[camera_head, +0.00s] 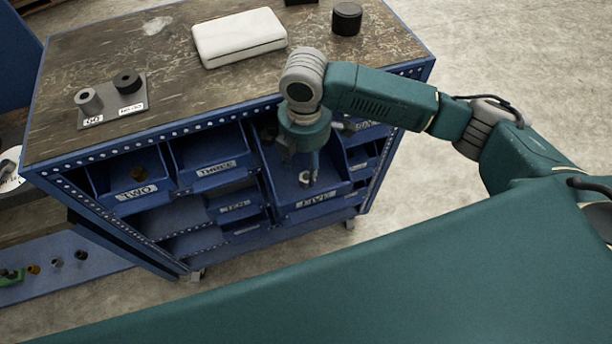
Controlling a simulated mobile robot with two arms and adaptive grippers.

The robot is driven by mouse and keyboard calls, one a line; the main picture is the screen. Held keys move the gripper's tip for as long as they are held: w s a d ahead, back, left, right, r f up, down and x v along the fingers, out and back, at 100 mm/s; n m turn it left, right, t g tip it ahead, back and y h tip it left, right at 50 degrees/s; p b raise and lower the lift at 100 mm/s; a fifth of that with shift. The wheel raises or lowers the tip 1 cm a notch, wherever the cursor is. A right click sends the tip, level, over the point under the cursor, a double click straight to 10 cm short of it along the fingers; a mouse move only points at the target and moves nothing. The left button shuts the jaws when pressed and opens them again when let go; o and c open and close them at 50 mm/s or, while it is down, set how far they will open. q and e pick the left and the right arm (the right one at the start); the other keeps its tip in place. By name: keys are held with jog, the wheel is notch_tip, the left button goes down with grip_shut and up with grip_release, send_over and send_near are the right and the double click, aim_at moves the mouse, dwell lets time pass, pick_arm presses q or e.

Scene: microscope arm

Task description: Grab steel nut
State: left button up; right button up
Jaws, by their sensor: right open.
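A small light grey piece that looks like the steel nut (304,177) lies in the open blue bin labelled FIVE (325,200). My right gripper (301,168) reaches down into the top of this bin from the workbench's front edge. It is open, with its fingertips close around or just above the nut. I cannot tell whether they touch it. The arm and gripper hide the back of the bin. My left gripper is not in view.
The workbench top (150,50) holds a white case (238,37), a black cylinder (347,18) and a small plate with two round parts (112,103). Bins labelled TWO (130,185) and THREE (212,160) sit left of bin FIVE. Open floor lies to the right.

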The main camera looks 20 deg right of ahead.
aim_at(306, 177)
jog(key=f, duration=0.2)
jog(key=f+p, duration=0.1)
jog(key=f, duration=0.1)
jog(key=shift+s+d, duration=0.1)
jog(key=shift+s, duration=0.2)
jog(key=shift+w+f, duration=0.1)
jog(key=shift+c, duration=1)
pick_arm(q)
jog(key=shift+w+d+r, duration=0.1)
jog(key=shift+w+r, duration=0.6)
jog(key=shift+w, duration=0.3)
pick_arm(e)
grip_shut()
